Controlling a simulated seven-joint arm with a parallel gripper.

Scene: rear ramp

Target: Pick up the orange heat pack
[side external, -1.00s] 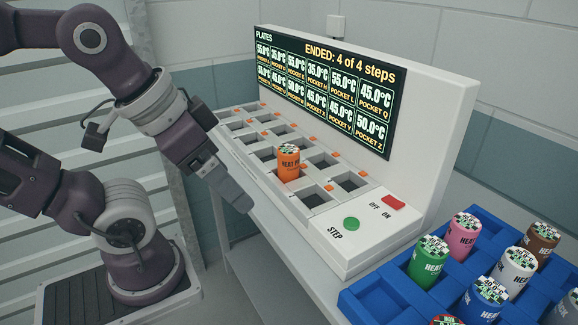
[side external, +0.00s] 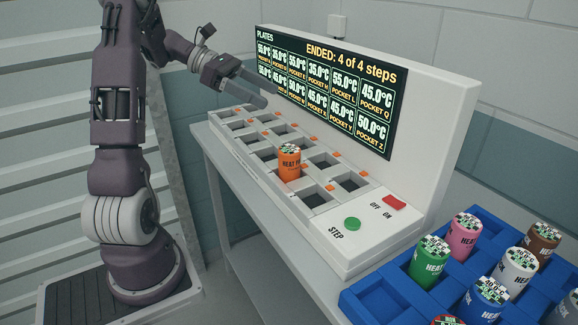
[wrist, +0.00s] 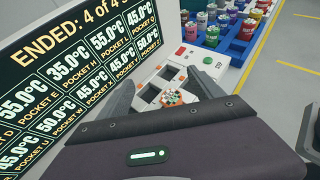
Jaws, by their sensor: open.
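The orange heat pack (side external: 289,163) stands upright in a front-row pocket of the white heating station (side external: 300,235) in the side external view. Its patterned top (wrist: 172,97) shows between my fingers in the wrist view. My gripper (side external: 266,88) is open and empty. It is above the far-left part of the station, in front of the display, up and to the left of the orange pack and apart from it. In the wrist view my gripper (wrist: 165,95) shows its two fingers spread on either side of the pack's line of sight.
The display panel (side external: 330,85) rises behind the pockets, close to my gripper. A blue crate (side external: 362,302) with several coloured heat packs stands at the front right. A green STEP button (side external: 352,223) and a red switch (side external: 394,203) are at the station's right end. The other visible pockets look empty.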

